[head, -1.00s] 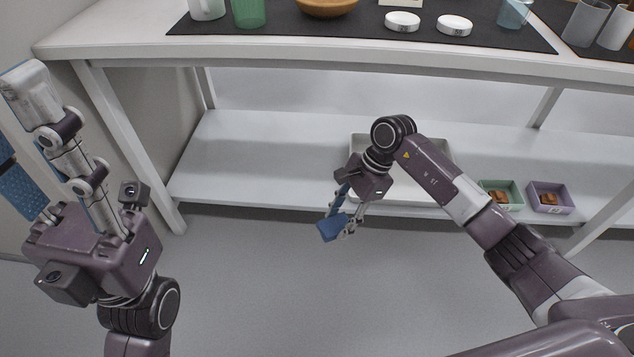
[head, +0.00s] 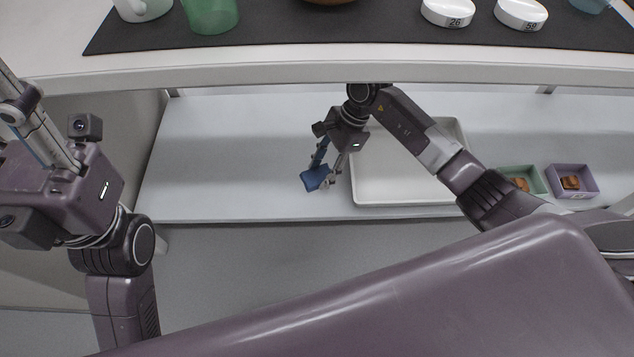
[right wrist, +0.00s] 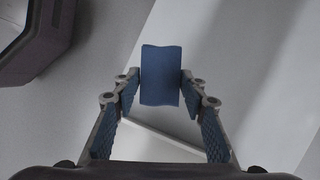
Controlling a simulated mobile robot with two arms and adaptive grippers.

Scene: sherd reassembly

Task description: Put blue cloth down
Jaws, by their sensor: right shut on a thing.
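The blue cloth (head: 315,178) is a small folded piece at the fingertips of my right gripper (head: 322,173). In the right wrist view the cloth (right wrist: 160,72) is pinched between the two fingers (right wrist: 160,88). In the head view the cloth shows over the bare left part of the white lower shelf (head: 220,165), left of the white tray. I cannot tell whether it touches the shelf. My left gripper (head: 30,120) is at the left edge of the head view, away from the cloth. Its fingertips are cut off by the frame.
A white tray (head: 400,199) lies on the lower shelf, partly behind my right arm. A green box (head: 538,172) and a purple box (head: 592,168) with brown pieces stand to its right. The tabletop edge (head: 300,68) overhangs above. The shelf's left part is clear.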

